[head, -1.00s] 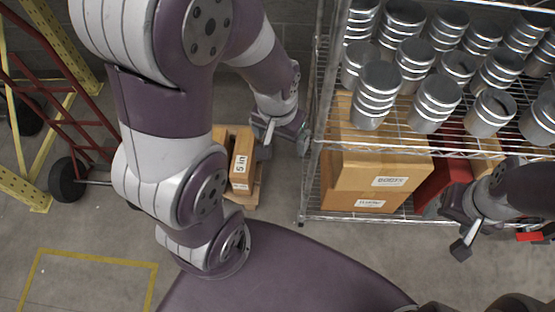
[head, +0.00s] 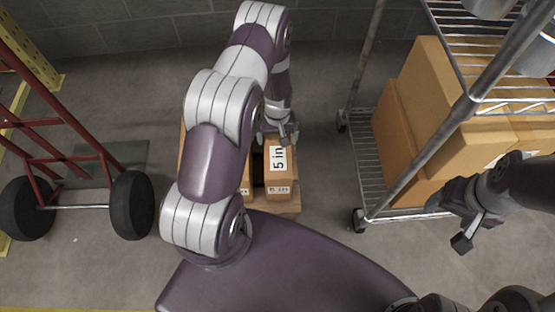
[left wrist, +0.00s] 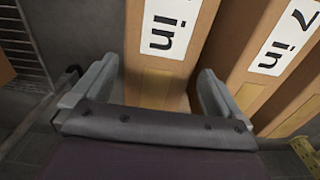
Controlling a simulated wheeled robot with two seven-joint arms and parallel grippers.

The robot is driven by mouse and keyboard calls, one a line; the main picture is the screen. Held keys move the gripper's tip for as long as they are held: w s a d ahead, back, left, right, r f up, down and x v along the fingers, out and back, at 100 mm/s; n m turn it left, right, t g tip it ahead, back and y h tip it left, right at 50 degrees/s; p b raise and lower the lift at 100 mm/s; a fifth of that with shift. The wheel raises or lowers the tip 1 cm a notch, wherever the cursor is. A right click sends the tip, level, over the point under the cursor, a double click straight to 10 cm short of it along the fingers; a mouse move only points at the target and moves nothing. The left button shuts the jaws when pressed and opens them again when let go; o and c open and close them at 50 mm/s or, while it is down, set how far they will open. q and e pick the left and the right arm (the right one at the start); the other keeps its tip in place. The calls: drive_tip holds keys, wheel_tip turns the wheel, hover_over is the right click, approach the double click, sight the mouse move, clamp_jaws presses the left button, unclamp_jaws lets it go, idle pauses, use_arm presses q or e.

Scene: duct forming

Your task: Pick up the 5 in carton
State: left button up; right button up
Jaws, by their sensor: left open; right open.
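The 5 in carton (head: 280,183) is a tan box with a white "5 in" label, standing on a low wooden base in the head view. My left gripper (head: 277,138) is open over its far end. In the left wrist view, a carton (left wrist: 155,85) lies between the spread fingers of my left gripper (left wrist: 158,76); its label shows "in" with the number cut off. I cannot tell whether the fingers touch it. Next to it on the right stands the 7 in carton (left wrist: 262,70). My right gripper (head: 451,224) is open and empty, near the shelf.
A wire shelf rack (head: 378,190) with large boxes (head: 430,100) stands on the right. A red hand truck (head: 60,150) with black wheels stands on the left. My left arm hides part of the carton stack. Bare floor separates the stack from the rack.

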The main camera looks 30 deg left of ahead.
sight(277, 141)
use_arm(q)
drive_tip(key=f+b, duration=0.1)
drive_tip(key=f, duration=0.2)
drive_tip(key=f+b, duration=0.2)
drive_tip(key=f, duration=0.1)
drive_tip(key=shift+w+a+b, duration=0.1)
drive_tip(key=shift+w+b, duration=0.1)
drive_tip(key=shift+b, duration=0.1)
drive_tip(key=shift+r, duration=0.2)
drive_tip(key=c, duration=1.5)
drive_tip(key=shift+c, duration=0.9)
drive_tip(key=shift+r, duration=0.15)
